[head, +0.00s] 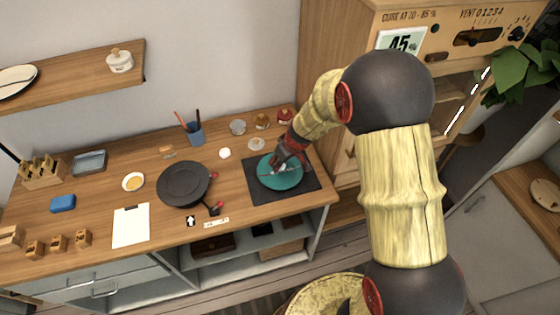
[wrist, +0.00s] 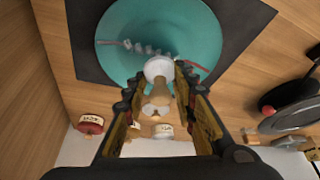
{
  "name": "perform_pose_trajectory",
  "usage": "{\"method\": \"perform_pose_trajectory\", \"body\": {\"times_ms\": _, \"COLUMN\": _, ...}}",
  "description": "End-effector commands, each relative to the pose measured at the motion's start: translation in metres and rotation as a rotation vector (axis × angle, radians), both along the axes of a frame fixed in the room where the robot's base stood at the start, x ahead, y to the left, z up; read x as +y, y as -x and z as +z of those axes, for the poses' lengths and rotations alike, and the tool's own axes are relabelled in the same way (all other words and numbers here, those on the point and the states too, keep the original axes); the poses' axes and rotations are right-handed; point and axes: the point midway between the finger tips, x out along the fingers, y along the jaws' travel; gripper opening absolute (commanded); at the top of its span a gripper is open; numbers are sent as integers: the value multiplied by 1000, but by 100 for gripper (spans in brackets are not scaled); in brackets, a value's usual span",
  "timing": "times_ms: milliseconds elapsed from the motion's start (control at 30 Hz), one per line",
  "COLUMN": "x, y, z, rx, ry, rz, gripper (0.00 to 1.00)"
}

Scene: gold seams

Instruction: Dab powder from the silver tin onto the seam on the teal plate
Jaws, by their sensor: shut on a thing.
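The teal plate (head: 287,184) lies on a dark mat at the right of the worktop and fills the top of the wrist view (wrist: 190,25). A seam (wrist: 116,43) crosses it, thin and reddish at both ends, with several grey, silvery dabs (wrist: 147,49) along its middle. My gripper (wrist: 155,90) is shut on a dabber (wrist: 158,68) with a rounded white head and a tan handle. The head appears over the plate just beside the dabs; I cannot tell whether it touches. The silver tin (head: 237,127) stands behind the plate, to its left.
A gold tin (head: 262,122) and a red tin (head: 285,117) stand along the back. A small pale dish (head: 256,144) is behind the plate. The dark mat (head: 263,194) has bare room around the teal plate.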

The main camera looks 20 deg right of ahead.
Motion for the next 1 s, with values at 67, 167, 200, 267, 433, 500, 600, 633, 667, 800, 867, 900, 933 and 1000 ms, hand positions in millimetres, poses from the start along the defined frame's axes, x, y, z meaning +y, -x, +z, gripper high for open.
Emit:
{"method": "perform_pose_trajectory", "body": {"times_ms": 67, "x": 0, "y": 0, "z": 1, "rx": 0, "ry": 0, "rz": 0, "gripper": 7}}
{"method": "perform_pose_trajectory", "body": {"times_ms": 167, "x": 0, "y": 0, "z": 1, "rx": 0, "ry": 0, "rz": 0, "gripper": 7}}
{"method": "perform_pose_trajectory", "body": {"times_ms": 200, "x": 2, "y": 0, "z": 0, "rx": 0, "ry": 0, "rz": 1, "gripper": 7}}
{"method": "perform_pose_trajectory", "body": {"times_ms": 267, "x": 6, "y": -1, "z": -1, "rx": 0, "ry": 0, "rz": 1, "gripper": 7}}
{"method": "perform_pose_trajectory", "body": {"times_ms": 433, "x": 23, "y": -2, "z": -5, "rx": 0, "ry": 1, "rz": 3, "gripper": 7}}
{"method": "perform_pose_trajectory", "body": {"times_ms": 500, "x": 30, "y": -3, "z": -6, "rx": 0, "ry": 0, "rz": 2, "gripper": 7}}
{"method": "perform_pose_trajectory", "body": {"times_ms": 600, "x": 35, "y": -4, "z": -7, "rx": 0, "ry": 0, "rz": 1, "gripper": 7}}
{"method": "perform_pose_trajectory", "body": {"times_ms": 633, "x": 36, "y": -4, "z": -7, "rx": 0, "ry": 0, "rz": 1, "gripper": 7}}
{"method": "perform_pose_trajectory", "body": {"times_ms": 667, "x": 37, "y": -4, "z": -8, "rx": 0, "ry": 0, "rz": 0, "gripper": 7}}
{"method": "perform_pose_trajectory", "body": {"times_ms": 800, "x": 37, "y": -4, "z": -8, "rx": -1, "ry": 0, "rz": -1, "gripper": 7}}
{"method": "perform_pose_trajectory", "body": {"times_ms": 867, "x": 37, "y": -4, "z": -8, "rx": -1, "ry": 0, "rz": -1, "gripper": 7}}
{"method": "perform_pose_trajectory", "body": {"times_ms": 900, "x": 37, "y": -4, "z": -8, "rx": 0, "ry": 1, "rz": 0, "gripper": 7}}
{"method": "perform_pose_trajectory", "body": {"times_ms": 933, "x": 37, "y": -4, "z": -8, "rx": -1, "ry": 0, "rz": 0, "gripper": 7}}
{"method": "perform_pose_trajectory", "body": {"times_ms": 1000, "x": 37, "y": -4, "z": -8, "rx": 0, "ry": 1, "rz": 0, "gripper": 7}}
